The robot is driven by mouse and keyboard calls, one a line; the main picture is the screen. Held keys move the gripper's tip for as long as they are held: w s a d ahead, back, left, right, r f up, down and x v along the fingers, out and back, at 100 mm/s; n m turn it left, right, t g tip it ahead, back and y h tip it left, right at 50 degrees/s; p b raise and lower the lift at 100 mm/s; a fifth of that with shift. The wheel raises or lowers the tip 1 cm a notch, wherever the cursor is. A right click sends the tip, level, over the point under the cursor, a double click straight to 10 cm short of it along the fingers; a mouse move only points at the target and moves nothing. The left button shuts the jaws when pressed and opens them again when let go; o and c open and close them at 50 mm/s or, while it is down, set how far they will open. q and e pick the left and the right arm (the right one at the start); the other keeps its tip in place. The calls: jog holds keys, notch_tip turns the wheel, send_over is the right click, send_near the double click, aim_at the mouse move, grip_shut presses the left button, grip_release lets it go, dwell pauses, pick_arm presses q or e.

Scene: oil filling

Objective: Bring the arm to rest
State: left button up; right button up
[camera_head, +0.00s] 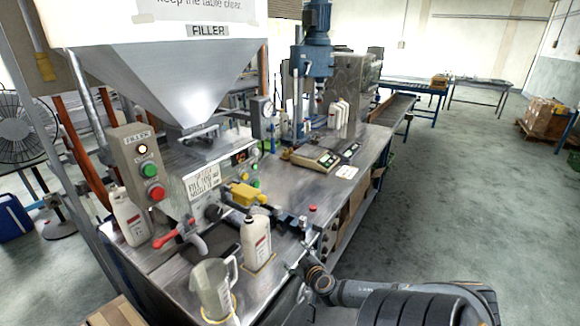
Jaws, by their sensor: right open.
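My right arm comes in from the bottom right. Its gripper (294,266) is small and dark in this view, at the front edge of the metal table (172,281). The gripper is open, and I see nothing held in it. A white bottle (256,243) with a red-marked label stands upright on the table in front of the filler (200,186), left of the gripper and apart from it. A clear jug (213,288) stands nearer to me, at the table's front left. My left gripper is not in view.
Another white bottle (130,216) stands by the filler's control box (143,165). Scales (316,158) and more white bottles (339,115) are farther back on the table. A cardboard box (117,312) is at the bottom left. The floor (450,190) to the right is clear.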

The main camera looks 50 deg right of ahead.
jog(key=s+a+f+g, duration=0.1)
jog(key=s+f+g, duration=0.3)
jog(key=s+f, duration=0.65)
jog(key=s+a+f+g, duration=0.1)
jog(key=s+f+g, duration=0.2)
jog(key=s+f, duration=0.75)
jog(key=s+a+f+g+y, duration=0.2)
jog(key=s+a+f, duration=0.4)
jog(key=a+f, duration=0.3)
jog(key=s+a+f+g+y, duration=0.2)
jog(key=s+a+f, duration=0.4)
jog(key=a, duration=0.9)
notch_tip(320, 180, down, 3)
jog(key=shift+r+n+y, duration=0.1)
jog(key=shift+n+y, duration=0.2)
jog(key=shift+y, duration=0.5)
